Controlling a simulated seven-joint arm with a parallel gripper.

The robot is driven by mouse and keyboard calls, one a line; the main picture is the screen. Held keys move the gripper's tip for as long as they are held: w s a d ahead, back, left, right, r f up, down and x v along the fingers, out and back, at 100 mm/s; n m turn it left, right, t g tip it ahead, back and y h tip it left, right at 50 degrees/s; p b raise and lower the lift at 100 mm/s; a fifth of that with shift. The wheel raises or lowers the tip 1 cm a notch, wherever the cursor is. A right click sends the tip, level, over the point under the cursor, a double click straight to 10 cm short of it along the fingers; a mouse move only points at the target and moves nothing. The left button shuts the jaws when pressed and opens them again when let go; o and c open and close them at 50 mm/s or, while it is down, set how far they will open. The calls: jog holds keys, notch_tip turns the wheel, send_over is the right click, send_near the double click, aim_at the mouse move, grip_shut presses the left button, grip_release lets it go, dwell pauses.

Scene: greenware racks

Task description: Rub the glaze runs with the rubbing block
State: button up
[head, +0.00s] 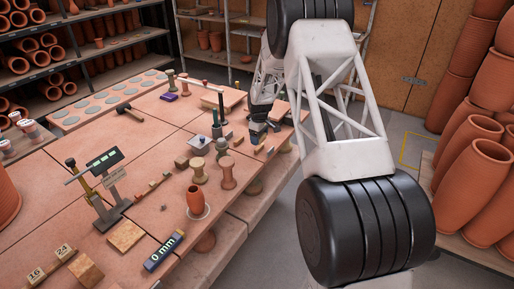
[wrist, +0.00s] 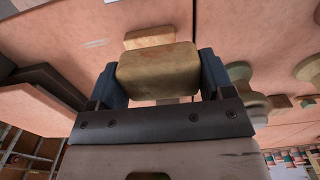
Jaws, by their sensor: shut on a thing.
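My gripper (wrist: 160,78) is shut on a tan, rounded block, the rubbing block (wrist: 157,66), which sits between its two blue fingers in the wrist view. In the head view my gripper (head: 258,132) is at the far right part of the tiled table, and the held block is hard to make out there. A pale streak (wrist: 95,43) marks the terracotta surface left of the block in the wrist view; I cannot tell whether it is a glaze run. I cannot tell whether the block touches the surface under it.
A second tan wooden piece (wrist: 150,38) lies just beyond the held block. Stacked terracotta pots (head: 478,170) stand right.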

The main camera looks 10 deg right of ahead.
jog(key=w+d, duration=0.5)
jog(key=w, duration=0.4)
jog(key=shift+w+r, duration=0.3)
jog(key=shift+r, duration=0.1)
jog(key=shift+f, duration=0.15)
